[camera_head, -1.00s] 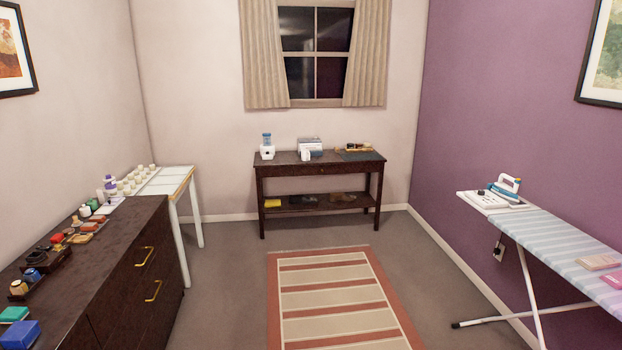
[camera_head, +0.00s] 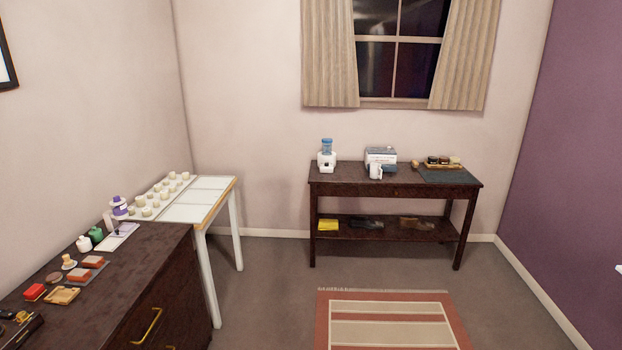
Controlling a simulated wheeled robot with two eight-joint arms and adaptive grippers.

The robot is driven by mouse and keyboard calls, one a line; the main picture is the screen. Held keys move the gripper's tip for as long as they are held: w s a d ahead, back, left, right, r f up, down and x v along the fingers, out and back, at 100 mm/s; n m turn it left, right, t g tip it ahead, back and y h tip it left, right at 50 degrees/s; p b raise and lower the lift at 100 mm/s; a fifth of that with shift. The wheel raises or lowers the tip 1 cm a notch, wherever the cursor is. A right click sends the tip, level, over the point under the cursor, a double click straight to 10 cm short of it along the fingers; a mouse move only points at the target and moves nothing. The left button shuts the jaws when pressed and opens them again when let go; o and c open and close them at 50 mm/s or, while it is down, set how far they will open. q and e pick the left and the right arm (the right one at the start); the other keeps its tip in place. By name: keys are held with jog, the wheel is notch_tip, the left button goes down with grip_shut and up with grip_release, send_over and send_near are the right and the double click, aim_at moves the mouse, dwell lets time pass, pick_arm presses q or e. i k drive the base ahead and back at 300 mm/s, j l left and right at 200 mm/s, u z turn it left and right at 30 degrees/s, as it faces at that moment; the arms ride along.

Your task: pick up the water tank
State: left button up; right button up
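The water tank (camera_head: 327,147) is a small blue bottle-like container. It sits upright on top of a white dispenser (camera_head: 327,162) at the left end of the dark console table (camera_head: 350,184) under the window.
A white mug (camera_head: 375,171), a white box (camera_head: 381,155) and a tray of jars (camera_head: 442,163) share the console. A striped rug (camera_head: 390,308) lies before it. A dark cabinet (camera_head: 150,262) and white table (camera_head: 203,213) line the left. Grey floor between is clear.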

aim_at(327, 150)
jog(key=i, duration=2.45)
